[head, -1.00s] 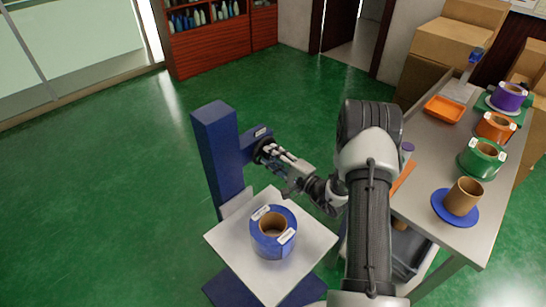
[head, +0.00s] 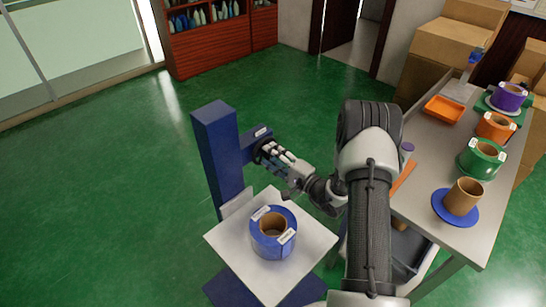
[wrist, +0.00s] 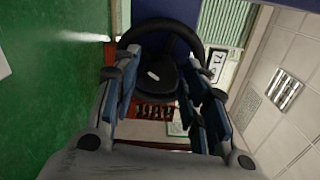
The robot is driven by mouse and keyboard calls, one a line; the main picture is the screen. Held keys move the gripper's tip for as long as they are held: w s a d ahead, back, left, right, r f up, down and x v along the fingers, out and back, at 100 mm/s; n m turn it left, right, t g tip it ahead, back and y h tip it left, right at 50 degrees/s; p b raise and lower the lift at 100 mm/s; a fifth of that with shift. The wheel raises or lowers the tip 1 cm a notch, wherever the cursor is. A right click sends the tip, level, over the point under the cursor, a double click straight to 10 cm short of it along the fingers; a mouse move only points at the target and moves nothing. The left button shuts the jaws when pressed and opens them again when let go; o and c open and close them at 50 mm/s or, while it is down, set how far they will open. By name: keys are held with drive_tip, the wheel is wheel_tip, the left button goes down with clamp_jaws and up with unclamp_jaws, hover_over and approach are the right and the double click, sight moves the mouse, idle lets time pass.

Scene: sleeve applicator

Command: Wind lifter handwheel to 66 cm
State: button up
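The lifter has a blue column (head: 218,150) and a pale platform (head: 268,282). Its black handwheel (head: 264,152) faces right on a blue side arm; in the wrist view the wheel (wrist: 160,26) fills the top centre. My gripper (head: 277,158) is at the wheel. In the wrist view its fingers (wrist: 159,62) are wide apart, one on each side of the hub, with their tips overlapping the rim. Whether they press on the rim is unclear. A display (wrist: 218,64) right of the wheel shows a number that seems to begin with 71; the rest is unclear.
A blue roll (head: 273,246) with a brown core sits on the platform. A table at right holds a brown core on a blue disc (head: 462,198), green (head: 482,160), orange (head: 496,126) and purple (head: 509,97) rolls, and an orange tray (head: 444,109). The floor left is clear.

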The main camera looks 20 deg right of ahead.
drive_tip(key=shift+o, duration=0.7)
drive_tip(key=v, duration=1.2)
